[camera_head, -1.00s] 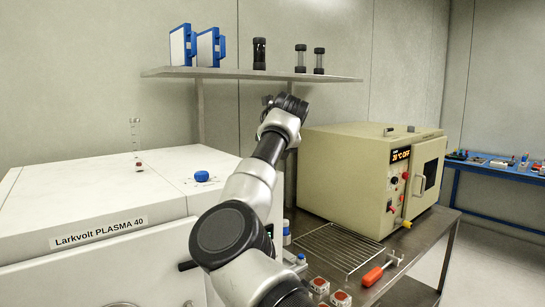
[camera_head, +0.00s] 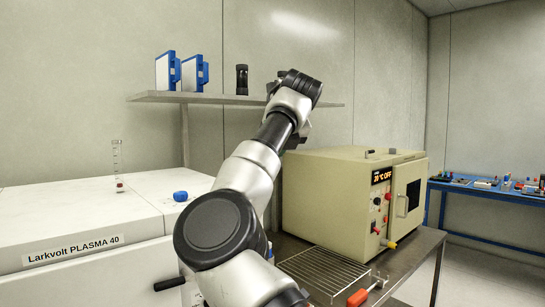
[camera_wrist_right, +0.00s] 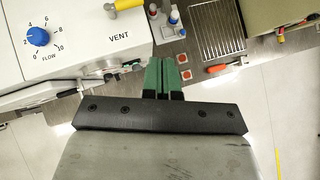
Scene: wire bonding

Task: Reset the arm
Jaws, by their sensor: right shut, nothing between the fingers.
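My right arm (camera_head: 246,184) rises from the bottom middle of the head view and covers part of the shelf and bench. Its far end overlaps the shelf's right part in the picture. In the right wrist view my right gripper (camera_wrist_right: 163,66) points away from the camera, its two green fingers together with nothing between them. It is over the gap between the white plasma machine and the bench. In the head view the gripper is hidden behind the arm. My left gripper is not in view.
The white Larkvolt plasma machine (camera_head: 100,218) stands left, a beige oven (camera_head: 330,195) right. A wire rack (camera_head: 325,272) and red-handled tool (camera_head: 358,297) lie on the bench. The wall shelf (camera_head: 160,97) holds blue-and-white frames and a dark vial (camera_head: 242,80). A blue table (camera_head: 490,192) stands far right.

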